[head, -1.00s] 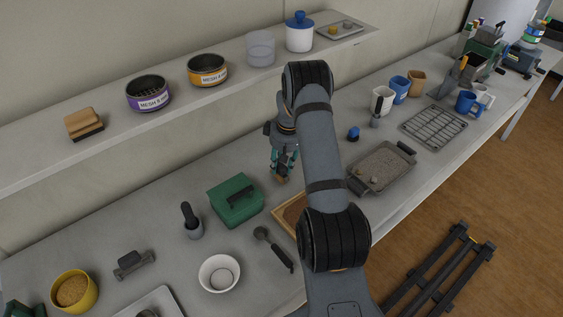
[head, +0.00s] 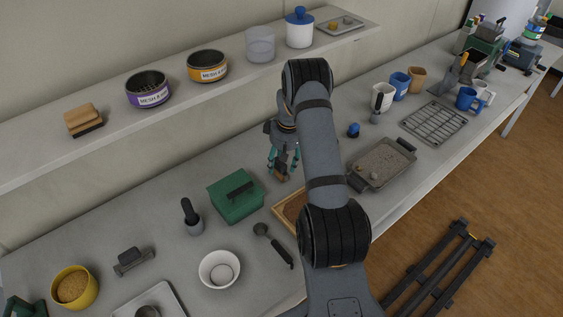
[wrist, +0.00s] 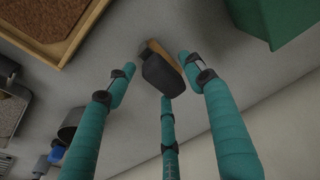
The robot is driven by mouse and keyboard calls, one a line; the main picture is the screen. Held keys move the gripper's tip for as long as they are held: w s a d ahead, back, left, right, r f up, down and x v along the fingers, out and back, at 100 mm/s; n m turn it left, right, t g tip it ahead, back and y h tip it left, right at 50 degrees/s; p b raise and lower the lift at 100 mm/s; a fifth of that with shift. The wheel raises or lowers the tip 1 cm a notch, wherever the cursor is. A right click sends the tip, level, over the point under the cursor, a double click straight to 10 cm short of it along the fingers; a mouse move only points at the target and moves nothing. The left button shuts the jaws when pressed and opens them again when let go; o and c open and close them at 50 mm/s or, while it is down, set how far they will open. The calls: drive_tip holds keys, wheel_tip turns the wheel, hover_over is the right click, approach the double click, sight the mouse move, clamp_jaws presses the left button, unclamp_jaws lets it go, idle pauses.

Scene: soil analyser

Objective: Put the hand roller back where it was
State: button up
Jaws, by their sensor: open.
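A small object with a dark rounded block (wrist: 166,71) and a tan wooden part, apparently the hand roller, sits between my fingertips in the wrist view. In the head view only a small tan bit of it (head: 283,178) shows below the fingers; the rest is hidden. My gripper (head: 284,165) points down over the bench behind the wooden tray, with its three teal fingers (wrist: 160,80) spread around the object. The fingers look apart from it at the sides; I cannot tell whether the rear finger touches it.
A green box (head: 237,198) stands left of my gripper, and a wooden tray of brown soil (wrist: 60,25) lies close by, partly behind my arm. A scoop (head: 274,246), a white bowl (head: 219,270) and a grey pan (head: 381,165) are around. The shelf (head: 224,87) runs behind.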

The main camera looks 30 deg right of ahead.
drive_tip(key=shift+r, duration=0.6)
wheel_tip(320, 180, up, 11)
drive_tip(key=s+b, duration=0.1)
drive_tip(key=b, duration=0.1)
drive_tip(key=shift+s+d, duration=0.25)
drive_tip(key=shift+s, duration=0.15)
drive_tip(key=shift+f, duration=0.1)
drive_tip(key=f+p, duration=0.1)
drive_tip(key=f, duration=0.2)
drive_tip(key=w+f, duration=0.1)
drive_tip(key=f, duration=0.3)
drive_tip(key=f+p, duration=0.1)
drive_tip(key=f, duration=0.3)
drive_tip(key=shift+w+a+f+p, duration=0.25)
drive_tip(key=shift+w+p, duration=0.05)
drive_tip(key=shift+w, duration=0.05)
drive_tip(key=shift+w+r, duration=0.1)
drive_tip(key=shift+w, duration=0.05)
drive_tip(key=shift+w+r+b, duration=0.1)
drive_tip(key=shift+r+b, duration=0.2)
drive_tip(key=shift+b, duration=0.35)
drive_tip(key=shift+r, duration=1.2)
drive_tip(key=shift+s, duration=0.25)
